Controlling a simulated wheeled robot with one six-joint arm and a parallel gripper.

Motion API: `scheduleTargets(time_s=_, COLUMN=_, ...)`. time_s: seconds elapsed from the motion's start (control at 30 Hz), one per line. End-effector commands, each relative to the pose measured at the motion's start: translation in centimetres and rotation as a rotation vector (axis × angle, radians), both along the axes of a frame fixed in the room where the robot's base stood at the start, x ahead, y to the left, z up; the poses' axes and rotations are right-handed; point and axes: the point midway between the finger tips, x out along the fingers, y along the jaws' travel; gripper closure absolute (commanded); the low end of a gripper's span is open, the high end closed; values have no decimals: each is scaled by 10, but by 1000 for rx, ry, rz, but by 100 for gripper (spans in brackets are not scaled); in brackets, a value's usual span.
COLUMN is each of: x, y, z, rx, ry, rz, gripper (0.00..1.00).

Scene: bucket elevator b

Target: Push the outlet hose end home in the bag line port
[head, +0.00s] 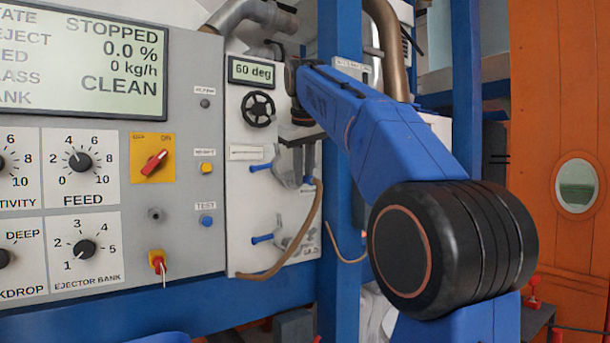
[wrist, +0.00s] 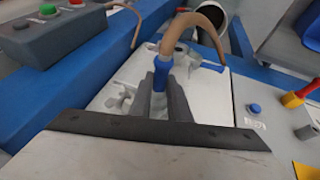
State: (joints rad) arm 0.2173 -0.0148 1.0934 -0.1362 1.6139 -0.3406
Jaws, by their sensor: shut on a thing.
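The tan outlet hose (wrist: 193,20) arcs over in the wrist view, and its blue end (wrist: 160,73) sits between the dark fingers of my gripper (wrist: 162,100). The gripper is shut on that blue end. In the head view my gripper (head: 303,163) is in front of the white panel (head: 258,205), and the tan hose (head: 313,222) curves down from it to the panel's lower edge. I cannot make out the bag line port; the fingers hide what is ahead of the hose end, and I cannot tell how deep it sits.
Blue levers (head: 262,167) and grey fittings stick out from the white panel, with another blue lever (head: 262,239) lower down. A black handwheel (head: 258,109) is above. The grey control panel (head: 180,225) adjoins at left. A blue post (head: 342,220) stands close on the right.

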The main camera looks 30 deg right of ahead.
Motion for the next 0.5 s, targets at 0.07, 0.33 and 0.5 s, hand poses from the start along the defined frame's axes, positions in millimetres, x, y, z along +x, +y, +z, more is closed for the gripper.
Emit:
scheduleTargets(time_s=0.07, x=2, y=0, z=0, rx=0, ry=0, rz=0, gripper=100)
scheduleTargets(time_s=0.33, x=8, y=0, z=0, rx=0, ry=0, rz=0, gripper=100)
scheduleTargets(time_s=0.5, x=11, y=0, z=0, rx=0, ry=-1, rz=0, gripper=100)
